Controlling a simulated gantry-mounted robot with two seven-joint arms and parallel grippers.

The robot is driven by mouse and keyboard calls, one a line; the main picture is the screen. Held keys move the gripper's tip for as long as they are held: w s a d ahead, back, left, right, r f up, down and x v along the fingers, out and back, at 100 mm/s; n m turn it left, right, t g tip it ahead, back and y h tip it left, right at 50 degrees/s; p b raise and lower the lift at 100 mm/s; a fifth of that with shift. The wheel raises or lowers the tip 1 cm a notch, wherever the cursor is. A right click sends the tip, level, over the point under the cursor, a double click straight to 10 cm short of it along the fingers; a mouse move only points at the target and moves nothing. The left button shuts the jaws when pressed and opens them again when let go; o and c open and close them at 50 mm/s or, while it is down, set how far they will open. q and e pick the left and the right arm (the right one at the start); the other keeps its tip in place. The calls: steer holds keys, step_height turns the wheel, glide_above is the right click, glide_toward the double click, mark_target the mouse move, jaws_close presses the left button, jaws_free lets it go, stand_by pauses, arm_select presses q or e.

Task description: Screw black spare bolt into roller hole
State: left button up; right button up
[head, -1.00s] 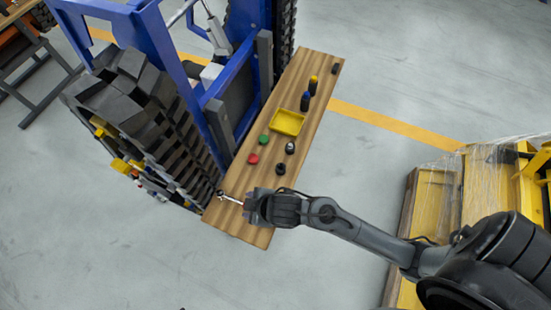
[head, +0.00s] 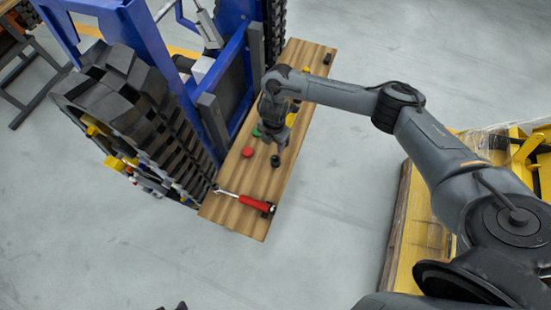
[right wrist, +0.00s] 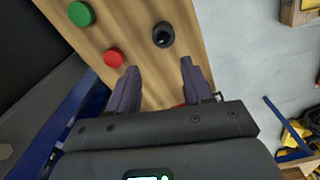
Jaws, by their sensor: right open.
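A black round piece with a dark hollow in its top stands on the wooden table (head: 222,208). It shows in the head view (head: 276,161) and in the right wrist view (right wrist: 163,35); it looks like the black spare bolt. My right gripper (head: 279,143) is open and empty above the table, close to this piece. In the wrist view its two fingers (right wrist: 158,82) point towards it, apart from it. The black track with its rollers (head: 150,110) stands left of the table; I cannot make out the roller hole. Dark tips at the bottom edge may be my left gripper (head: 173,306).
A red-handled tool (head: 252,203) lies across the table's near end. A red cap (head: 247,152) and a green cap (head: 256,132) lie beside the black piece. My right arm hides the table's middle. A yellow pallet load (head: 425,210) stands right; grey floor between is clear.

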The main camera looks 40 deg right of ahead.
steer(key=b, duration=0.3)
glide_above(276, 158)
steer(key=f, duration=0.5)
steer(key=shift+w+f, duration=0.15)
steer(key=shift+w, duration=0.15)
steer(key=f, duration=0.1)
steer(key=f+b, duration=0.1)
steer(key=f, duration=0.1)
steer(key=shift+s+f+b, duration=0.25)
steer(key=shift+f+b, duration=0.15)
steer(key=shift+w+f, duration=0.1)
steer(key=shift+f, duration=0.5)
jaws_close()
